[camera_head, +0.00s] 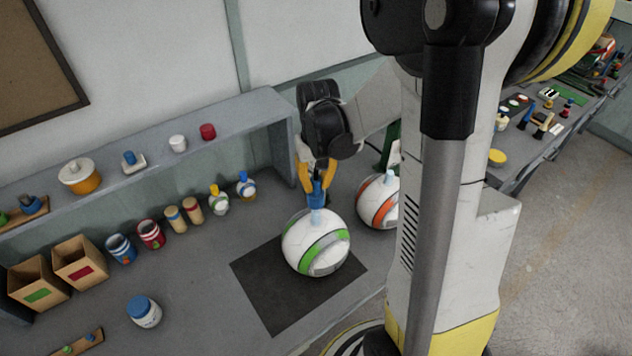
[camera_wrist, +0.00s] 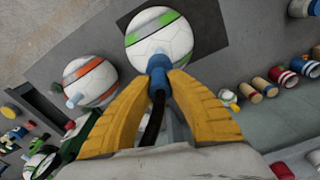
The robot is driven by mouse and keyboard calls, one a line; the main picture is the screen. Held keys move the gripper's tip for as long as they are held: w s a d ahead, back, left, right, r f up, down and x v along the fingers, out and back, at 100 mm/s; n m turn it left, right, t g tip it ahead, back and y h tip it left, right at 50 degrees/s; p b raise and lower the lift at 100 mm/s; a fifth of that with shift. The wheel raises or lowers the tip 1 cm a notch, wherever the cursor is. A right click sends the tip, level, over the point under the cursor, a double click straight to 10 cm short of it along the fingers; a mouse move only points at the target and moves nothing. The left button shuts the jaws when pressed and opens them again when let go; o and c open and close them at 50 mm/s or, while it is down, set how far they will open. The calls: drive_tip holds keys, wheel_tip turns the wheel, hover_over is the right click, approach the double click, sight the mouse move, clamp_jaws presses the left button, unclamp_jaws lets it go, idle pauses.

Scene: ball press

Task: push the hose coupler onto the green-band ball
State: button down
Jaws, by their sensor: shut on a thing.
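The green-band ball (camera_head: 316,243) is white with a green stripe and sits on a dark mat (camera_head: 268,301) on the bench. My gripper (camera_head: 316,178) is above it, its yellow fingers shut on the blue hose coupler (camera_head: 317,193). The coupler points down at the pale stem on top of the ball and appears to meet it; I cannot tell how far it is seated. In the wrist view the coupler (camera_wrist: 157,66) lies between the fingertips, its end against the lower edge of the green-band ball (camera_wrist: 160,38). A dark hose runs back from it between the fingers.
An orange-band ball (camera_head: 378,203) with a pale stem stands close behind, to the right. Several jars and bottles line the back of the bench under a grey shelf (camera_head: 150,160). A blue-lidded jar (camera_head: 144,311) stands at the front left.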

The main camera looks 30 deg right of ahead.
drive_tip(key=shift+f+b, duration=1)
drive_tip(key=shift+f, duration=0.5)
drive_tip(key=shift+f+b, duration=2.1)
drive_tip(key=shift+b, duration=0.25)
idle(0.5)
drive_tip(key=c, duration=1.3)
unclamp_jaws()
drive_tip(key=r, duration=1.2)
drive_tip(key=shift+s+a, duration=0.1)
drive_tip(key=shift+s, duration=0.25)
